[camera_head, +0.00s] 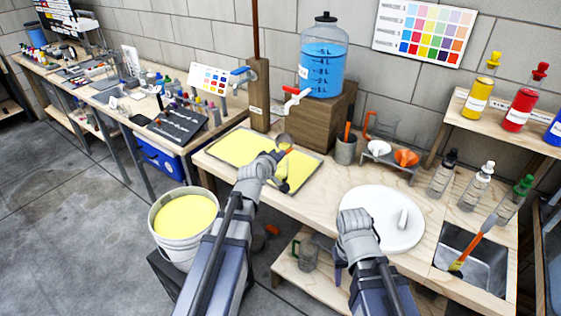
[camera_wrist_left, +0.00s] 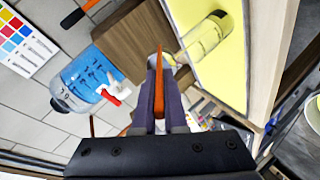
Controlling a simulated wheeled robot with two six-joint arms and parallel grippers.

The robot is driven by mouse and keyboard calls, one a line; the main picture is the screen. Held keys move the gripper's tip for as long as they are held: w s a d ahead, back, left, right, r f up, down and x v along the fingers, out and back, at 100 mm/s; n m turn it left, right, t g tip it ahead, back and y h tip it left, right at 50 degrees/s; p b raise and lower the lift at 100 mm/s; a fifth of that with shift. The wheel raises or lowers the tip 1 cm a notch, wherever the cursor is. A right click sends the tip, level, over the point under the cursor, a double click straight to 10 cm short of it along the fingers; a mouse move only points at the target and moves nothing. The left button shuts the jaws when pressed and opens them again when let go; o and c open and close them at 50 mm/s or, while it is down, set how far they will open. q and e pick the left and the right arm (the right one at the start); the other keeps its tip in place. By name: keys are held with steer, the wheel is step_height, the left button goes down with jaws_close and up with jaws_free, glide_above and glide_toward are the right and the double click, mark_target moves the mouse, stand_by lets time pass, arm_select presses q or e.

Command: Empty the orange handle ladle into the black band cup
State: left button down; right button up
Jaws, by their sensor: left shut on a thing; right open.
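My left gripper (camera_head: 279,155) is shut on the orange handle of the ladle (camera_wrist_left: 158,85), above the yellow mat. The ladle's round grey bowl (camera_head: 284,140) shows just beyond the fingers in the head view; what it holds cannot be told. A clear glass cup (camera_wrist_left: 207,38) stands on the yellow mat in the left wrist view, close to the ladle. In the head view the gripper partly covers it, and a dark part (camera_head: 283,186) shows below the fingers. Its band is not clear. My right gripper (camera_head: 340,271) is open and low, in front of the table's edge.
A blue water jar (camera_head: 323,60) with a red tap stands on a wooden block (camera_head: 310,125) behind the mat. A tool pot (camera_head: 346,152), a ladle rack (camera_head: 395,165) and a white round plate (camera_head: 410,238) are to the right. A yellow-filled bucket (camera_head: 158,232) stands at front left.

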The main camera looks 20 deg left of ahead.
arm_select(q)
steer(key=shift+s+f+b, duration=0.15)
steer(key=shift+f+b, duration=0.15)
steer(key=shift+b, duration=0.25)
steer(key=shift+f+t+b, duration=0.15)
steer(key=shift+t+b, duration=0.2)
steer(key=shift+t, duration=0.05)
steer(key=shift+s+f+b, duration=0.1)
steer(key=shift+s+b, duration=0.05)
steer(key=shift+b, duration=0.2)
steer(key=shift+f+b, duration=0.15)
steer(key=shift+b, duration=0.2)
step_height(320, 180, down, 8)
steer(key=s+t+b, duration=0.2)
steer(key=t+b, duration=0.5)
steer(key=b, duration=1.3)
steer(key=shift+r+h, duration=0.25)
steer(key=shift+h, duration=0.05)
stand_by(3.1)
steer(key=shift+a, duration=0.1)
stand_by(0.5)
